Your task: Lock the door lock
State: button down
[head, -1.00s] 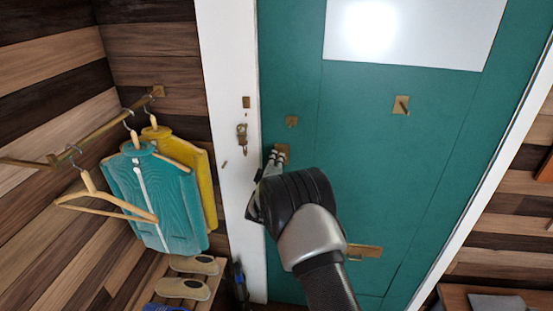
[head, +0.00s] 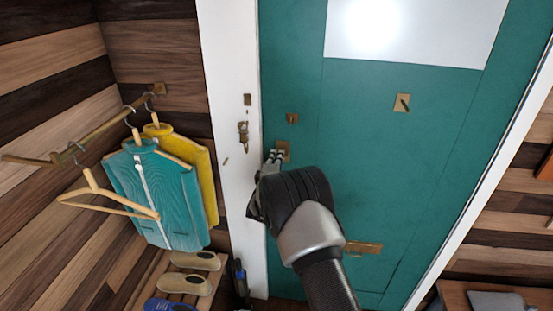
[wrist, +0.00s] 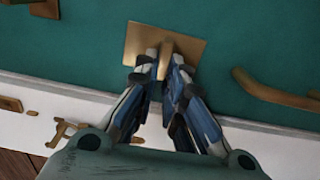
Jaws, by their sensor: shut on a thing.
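The teal door (head: 350,150) fills the middle of the head view. The door lock, a brass plate (head: 285,146) with a small turn piece, sits near the door's left edge; its plate also shows in the wrist view (wrist: 192,47). My gripper (head: 274,157) is at this lock. In the wrist view my gripper (wrist: 163,64) is shut on the lock's upright turn piece (wrist: 166,42), with a finger on each side. The fingers hide the lower part of the turn piece, and I cannot tell its exact angle.
A curved brass handle (wrist: 270,91) is right of the lock in the wrist view. The white frame (head: 229,150) carries brass fittings (head: 243,130). Another brass plate (head: 402,102) and a slot plate (head: 364,248) are on the door. Garments (head: 158,195) hang at left.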

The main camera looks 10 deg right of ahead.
jog(key=c, duration=1.7)
grip_release()
jog(key=shift+s, duration=0.1)
jog(key=v, duration=1.1)
jog(key=shift+s+a, duration=0.15)
jog(key=shift+s, duration=0.2)
